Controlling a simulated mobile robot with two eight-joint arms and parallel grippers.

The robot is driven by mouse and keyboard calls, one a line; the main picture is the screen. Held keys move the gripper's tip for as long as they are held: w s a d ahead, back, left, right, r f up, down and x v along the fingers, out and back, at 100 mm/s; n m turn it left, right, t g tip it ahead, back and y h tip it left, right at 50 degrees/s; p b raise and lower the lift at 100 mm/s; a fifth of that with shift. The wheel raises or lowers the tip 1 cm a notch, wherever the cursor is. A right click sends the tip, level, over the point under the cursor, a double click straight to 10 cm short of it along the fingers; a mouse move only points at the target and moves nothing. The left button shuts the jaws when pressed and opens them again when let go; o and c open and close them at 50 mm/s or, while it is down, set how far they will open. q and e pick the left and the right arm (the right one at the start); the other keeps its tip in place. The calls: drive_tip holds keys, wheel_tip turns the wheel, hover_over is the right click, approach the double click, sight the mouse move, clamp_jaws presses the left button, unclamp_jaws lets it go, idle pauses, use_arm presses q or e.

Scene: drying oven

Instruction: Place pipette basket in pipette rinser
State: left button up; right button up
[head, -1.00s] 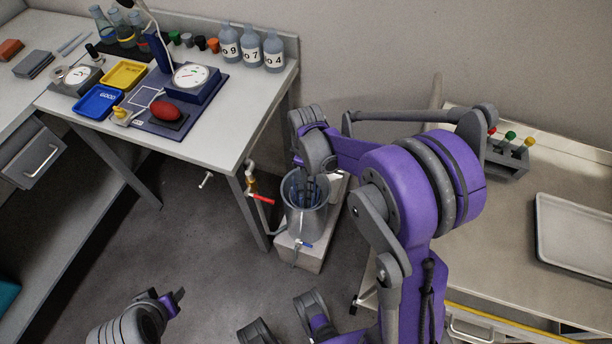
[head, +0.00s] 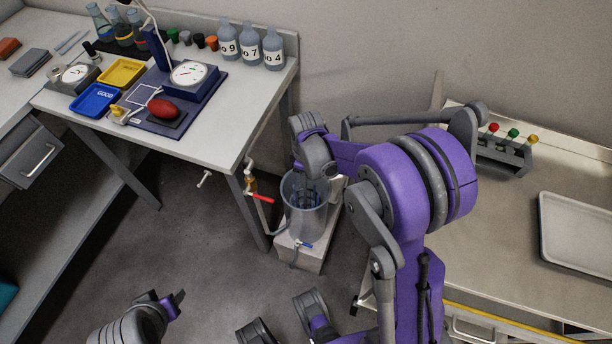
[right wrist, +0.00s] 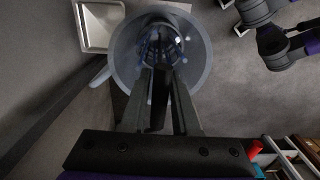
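The pipette rinser (head: 304,222) is a clear, open-topped cylinder on a pale block on the floor, beside the left bench. The pipette basket, a bluish wire-like shape, shows inside it; in the right wrist view the basket (right wrist: 160,44) sits within the round rim. My right gripper (head: 311,186) points down into the rinser's mouth, over the basket. In the right wrist view its two fingers (right wrist: 160,80) straddle a dark strip; whether they press on it is unclear. My left gripper (head: 178,300) is at the lower left, away from the rinser; its finger gap does not show clearly.
A red-handled valve and hose (head: 258,198) stand between the rinser and the left bench (head: 200,145), which holds bottles, trays and a gauge. The right bench (head: 500,230) carries a rack (head: 505,150) and a white tray (head: 580,230). Floor at left is open.

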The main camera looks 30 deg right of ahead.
drive_tip(key=shift+o, duration=1.1)
drive_tip(key=shift+r, duration=0.15)
drive_tip(key=shift+r+p, duration=0.35)
drive_tip(key=shift+p, duration=0.1)
wheel_tip(320, 180, up, 12)
drive_tip(key=shift+f+p, duration=0.1)
drive_tip(key=shift+p, duration=0.85)
drive_tip(key=shift+s+r, duration=0.15)
drive_tip(key=shift+r, duration=0.1)
drive_tip(key=s+a+m+t, duration=0.2)
drive_tip(key=s+a+m, duration=0.1)
drive_tip(key=s, duration=0.5)
drive_tip(key=s+a+m+t, duration=0.3)
drive_tip(key=s+a+m, duration=0.1)
drive_tip(key=s, duration=0.5)
drive_tip(key=shift+r+m, duration=0.4)
drive_tip(key=shift+m, duration=0.2)
drive_tip(key=shift+d, duration=0.1)
